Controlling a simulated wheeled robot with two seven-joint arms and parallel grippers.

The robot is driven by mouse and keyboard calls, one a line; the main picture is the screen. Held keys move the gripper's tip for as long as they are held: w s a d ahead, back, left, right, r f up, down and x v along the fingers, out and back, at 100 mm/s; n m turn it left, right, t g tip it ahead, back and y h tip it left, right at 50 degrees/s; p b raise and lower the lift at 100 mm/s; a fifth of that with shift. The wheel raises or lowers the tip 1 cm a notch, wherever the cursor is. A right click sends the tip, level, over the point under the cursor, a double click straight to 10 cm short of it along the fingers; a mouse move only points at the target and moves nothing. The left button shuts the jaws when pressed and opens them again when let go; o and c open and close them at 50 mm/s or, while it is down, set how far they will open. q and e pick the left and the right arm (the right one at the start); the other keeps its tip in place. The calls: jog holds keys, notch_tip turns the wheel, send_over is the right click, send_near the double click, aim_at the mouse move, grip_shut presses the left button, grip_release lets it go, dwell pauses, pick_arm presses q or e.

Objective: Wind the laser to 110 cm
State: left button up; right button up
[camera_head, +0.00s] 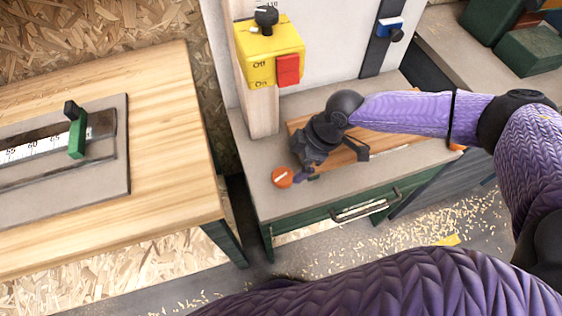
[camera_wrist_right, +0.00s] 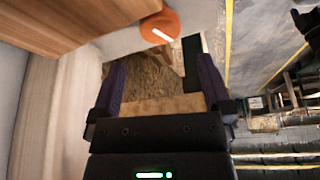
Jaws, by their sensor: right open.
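A blue block (camera_head: 388,27) with a black knob (camera_head: 396,35) sits on a dark upright rail (camera_head: 377,55) against the pale wall panel; I cannot tell whether it is the laser. An orange round knob (camera_head: 282,177) with a white line is at the front left of the grey counter; it also shows in the right wrist view (camera_wrist_right: 160,27). My right gripper (camera_head: 306,175) is open and empty, just right of the orange knob and apart from it. In the wrist view the knob lies beyond the open fingers (camera_wrist_right: 162,80). My left gripper is out of view.
A yellow box (camera_head: 268,55) with a black dial (camera_head: 266,18) and red switch (camera_head: 288,70) is on a wooden post (camera_head: 262,110). A wooden board (camera_head: 378,148) lies under my right arm. A ruler with a green slider (camera_head: 77,132) is on the left table (camera_head: 165,130).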

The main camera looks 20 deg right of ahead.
aim_at(285, 176)
jog(key=b+x, duration=0.2)
jog(key=x, duration=0.5)
jog(key=shift+f, duration=0.1)
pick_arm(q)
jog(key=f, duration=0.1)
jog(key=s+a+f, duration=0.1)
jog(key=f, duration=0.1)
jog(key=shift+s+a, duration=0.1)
